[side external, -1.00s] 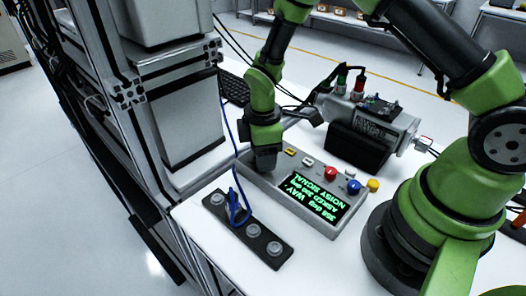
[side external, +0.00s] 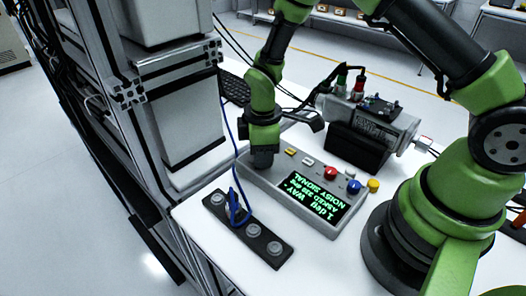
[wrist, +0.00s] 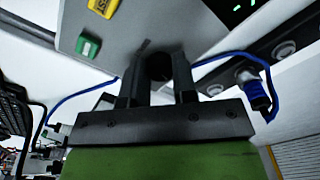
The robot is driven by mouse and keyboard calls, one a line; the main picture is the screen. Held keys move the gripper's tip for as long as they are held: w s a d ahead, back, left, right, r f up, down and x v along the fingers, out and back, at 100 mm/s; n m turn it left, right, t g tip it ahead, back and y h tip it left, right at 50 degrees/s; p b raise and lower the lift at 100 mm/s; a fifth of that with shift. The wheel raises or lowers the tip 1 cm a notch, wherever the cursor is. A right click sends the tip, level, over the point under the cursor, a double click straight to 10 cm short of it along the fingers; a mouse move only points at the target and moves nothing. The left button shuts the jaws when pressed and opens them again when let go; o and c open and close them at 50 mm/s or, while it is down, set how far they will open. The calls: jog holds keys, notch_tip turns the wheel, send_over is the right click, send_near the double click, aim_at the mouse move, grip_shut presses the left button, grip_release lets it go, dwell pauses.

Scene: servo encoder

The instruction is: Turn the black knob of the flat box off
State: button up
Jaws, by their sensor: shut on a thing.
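The flat grey box (side external: 268,181) lies on the white table in the side view, with a lit display (side external: 314,198) of green text. The text is upside down there and its first line seems to read about 1 deg. My gripper (side external: 264,160) points down at the box's left end and hides the knob in that view. In the wrist view, the dark knob (wrist: 158,67) sits between the two fingers of my gripper (wrist: 157,75), which are shut on it. A corner of the box (wrist: 150,22) also shows there.
Yellow, white, red and blue buttons (side external: 330,173) line the box. A black socket strip (side external: 262,240) with a blue cable (side external: 241,208) lies in front. A motor unit (side external: 372,128) stands behind. A metal frame rises at left.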

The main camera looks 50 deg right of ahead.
jog(key=m, duration=0.6)
jog(key=shift+m, duration=0.4)
dwell(0.4)
jog(key=o, duration=0.9)
jog(key=shift+o, duration=0.2)
notch_tip(320, 180, up, 10)
